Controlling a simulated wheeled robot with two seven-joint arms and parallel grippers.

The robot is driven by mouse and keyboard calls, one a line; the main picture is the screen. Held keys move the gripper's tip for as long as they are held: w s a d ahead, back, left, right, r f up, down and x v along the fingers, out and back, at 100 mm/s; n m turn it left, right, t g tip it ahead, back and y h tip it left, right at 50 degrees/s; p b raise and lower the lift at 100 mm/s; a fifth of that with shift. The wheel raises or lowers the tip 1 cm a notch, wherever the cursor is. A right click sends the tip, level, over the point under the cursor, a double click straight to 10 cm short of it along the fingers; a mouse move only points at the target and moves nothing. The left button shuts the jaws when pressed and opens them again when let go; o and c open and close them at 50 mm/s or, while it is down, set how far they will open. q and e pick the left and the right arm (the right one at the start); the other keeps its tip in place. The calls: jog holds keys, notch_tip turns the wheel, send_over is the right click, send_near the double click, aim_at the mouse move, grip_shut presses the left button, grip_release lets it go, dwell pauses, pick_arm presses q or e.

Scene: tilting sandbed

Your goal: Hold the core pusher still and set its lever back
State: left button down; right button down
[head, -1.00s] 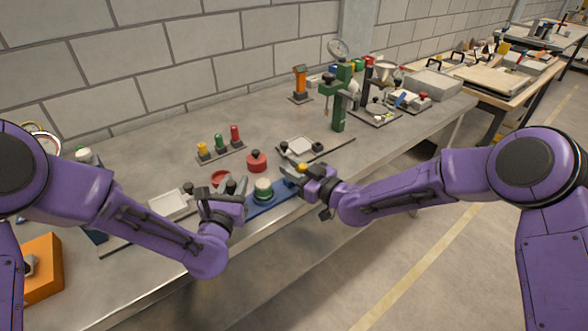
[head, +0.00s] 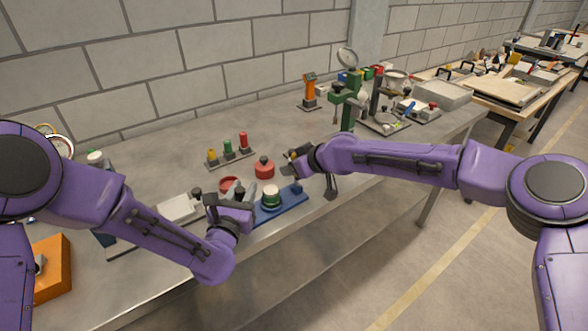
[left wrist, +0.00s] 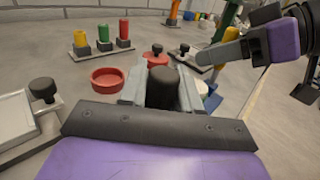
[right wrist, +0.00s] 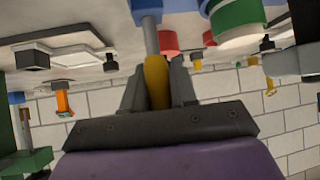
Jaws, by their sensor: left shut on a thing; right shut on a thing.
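The core pusher (head: 286,205) is a blue base near the table's front edge, with a white and green round core (head: 271,196) standing on it. My left gripper (left wrist: 162,95) is shut on a black upright grip (left wrist: 163,86) beside the core, at the pusher's left end. My right gripper (right wrist: 158,90) is shut on the yellow handle (right wrist: 156,78) of the lever, whose grey rod (right wrist: 150,36) runs to a blue block (right wrist: 145,7). In the head view the right gripper (head: 297,158) is above and behind the pusher's right end; its fingers hide most of the lever.
A red dish (head: 229,184) and a red knobbed weight (head: 264,170) stand close behind the pusher. A rack with yellow, green and red pegs (head: 230,155) is farther back. A pale plate (head: 180,209) lies left. A green press (head: 348,112) stands behind my right arm.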

jog(key=shift+a+f+g+h, duration=0.2)
jog(key=shift+f+g+h, duration=0.1)
jog(key=shift+g, duration=0.1)
pick_arm(q)
jog(key=shift+a, duration=0.1)
pick_arm(e)
jog(key=c, duration=1.1)
grip_release()
pick_arm(q)
jog(key=shift+w, duration=0.1)
pick_arm(e)
jog(key=shift+o, duration=0.7)
jog(key=shift+w, duration=0.15)
jog(key=shift+r, duration=0.15)
pick_arm(q)
jog(key=c, duration=0.7)
grip_release()
pick_arm(e)
jog(key=v, duration=1.1)
jog(key=shift+d+r, duration=0.2)
jog(key=shift+r, duration=0.15)
